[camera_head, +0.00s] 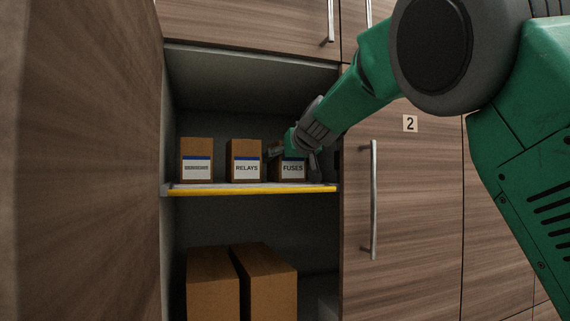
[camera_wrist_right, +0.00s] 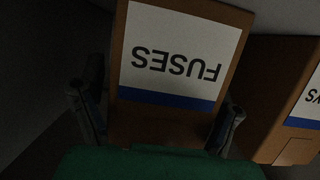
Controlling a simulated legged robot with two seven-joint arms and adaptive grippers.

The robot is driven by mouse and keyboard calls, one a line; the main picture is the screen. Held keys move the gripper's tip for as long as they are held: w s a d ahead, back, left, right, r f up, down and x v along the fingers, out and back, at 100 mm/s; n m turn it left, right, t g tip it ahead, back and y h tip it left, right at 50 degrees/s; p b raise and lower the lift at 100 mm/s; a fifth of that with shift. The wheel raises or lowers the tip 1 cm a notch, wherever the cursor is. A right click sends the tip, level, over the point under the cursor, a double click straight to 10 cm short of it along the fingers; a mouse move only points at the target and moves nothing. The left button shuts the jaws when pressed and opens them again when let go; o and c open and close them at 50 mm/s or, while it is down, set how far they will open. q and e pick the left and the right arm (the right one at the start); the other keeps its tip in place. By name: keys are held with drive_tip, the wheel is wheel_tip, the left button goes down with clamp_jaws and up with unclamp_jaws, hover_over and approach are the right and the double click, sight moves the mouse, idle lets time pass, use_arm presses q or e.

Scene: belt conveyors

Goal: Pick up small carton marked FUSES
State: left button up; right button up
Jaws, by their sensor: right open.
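The small carton marked FUSES (camera_head: 292,170) stands on the upper shelf, rightmost of three cartons in the head view. Its upper part is hidden behind my right gripper (camera_head: 296,153). In the right wrist view the FUSES carton (camera_wrist_right: 180,60) appears upside down, with a white label and a blue stripe. The right gripper's fingers (camera_wrist_right: 158,118) are open, one on each side of the carton. I cannot tell whether they touch it. My left gripper is not in view.
The RELAYS carton (camera_head: 245,161) stands just left of FUSES, and another carton (camera_head: 196,160) is farther left. The shelf has a yellow front edge (camera_head: 250,189). Two larger boxes (camera_head: 213,287) sit below. A cabinet door (camera_head: 400,220) marked 2 borders the opening on the right.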

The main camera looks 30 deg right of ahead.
drive_tip(key=shift+s+a+r, duration=0.1)
drive_tip(key=shift+a, duration=0.15)
drive_tip(key=c, duration=1.3)
drive_tip(key=shift+a, duration=0.1)
drive_tip(key=shift+c, duration=0.3)
drive_tip(key=shift+r, duration=0.15)
